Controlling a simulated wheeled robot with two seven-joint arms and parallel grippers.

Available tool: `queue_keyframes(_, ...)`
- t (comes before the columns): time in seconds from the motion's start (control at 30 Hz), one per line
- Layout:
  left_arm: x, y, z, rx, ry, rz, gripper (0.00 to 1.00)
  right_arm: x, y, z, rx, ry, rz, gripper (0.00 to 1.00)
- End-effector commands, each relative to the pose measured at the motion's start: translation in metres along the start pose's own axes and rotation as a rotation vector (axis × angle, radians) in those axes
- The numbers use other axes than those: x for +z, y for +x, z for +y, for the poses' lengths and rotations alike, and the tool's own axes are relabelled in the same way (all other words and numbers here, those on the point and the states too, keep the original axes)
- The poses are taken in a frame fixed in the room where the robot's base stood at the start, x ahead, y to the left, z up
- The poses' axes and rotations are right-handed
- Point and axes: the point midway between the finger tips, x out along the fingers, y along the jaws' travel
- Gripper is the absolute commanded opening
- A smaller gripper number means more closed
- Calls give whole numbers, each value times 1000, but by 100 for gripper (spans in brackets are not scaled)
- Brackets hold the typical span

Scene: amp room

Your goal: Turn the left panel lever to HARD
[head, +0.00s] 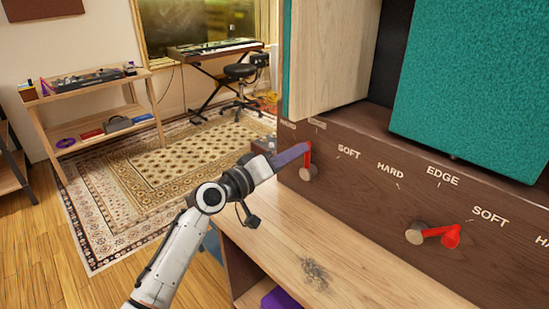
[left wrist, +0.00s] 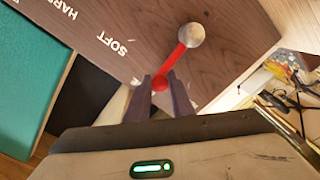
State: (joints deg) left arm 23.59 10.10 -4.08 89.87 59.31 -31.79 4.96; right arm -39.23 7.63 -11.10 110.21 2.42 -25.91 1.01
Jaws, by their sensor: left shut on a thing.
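The left panel lever (head: 308,158) is a red arm on a round metallic hub (head: 308,174), set on the dark wood panel (head: 350,180). Its red arm points roughly straight up from the hub, towards small labels too faint to read surely; SOFT (head: 349,152) is to its upper right. My left gripper (head: 304,150) reaches in from the left and is shut on the lever's outer end. In the left wrist view the red arm (left wrist: 176,60) runs from the hub (left wrist: 191,35) to a red end between the fingertips (left wrist: 162,84). My right gripper is not in view.
A second red lever (head: 440,233) is on the panel to the right, among HARD, EDGE and SOFT labels. A light wooden ledge (head: 330,265) lies below. Teal speaker cloth (head: 470,90) stands above. A shelf (head: 95,115) and a keyboard (head: 215,48) stand at the back left.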

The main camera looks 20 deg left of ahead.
Motion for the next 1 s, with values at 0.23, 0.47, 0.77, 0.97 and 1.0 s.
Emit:
queue_keyframes(0.23, -10, 3, -14, 3, -236, -5, 0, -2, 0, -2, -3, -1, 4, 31)
queue_keyframes(0.47, -19, 2, -29, 2, -443, -2, 0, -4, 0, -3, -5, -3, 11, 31)
queue_keyframes(0.77, -24, 2, -45, 3, -643, -3, 0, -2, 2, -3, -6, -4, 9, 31)
queue_keyframes(0.97, -24, 2, -51, 3, -717, -3, 0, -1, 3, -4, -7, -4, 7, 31)
queue_keyframes(1.0, -25, 2, -51, 3, -726, -3, 0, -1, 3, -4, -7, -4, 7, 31)
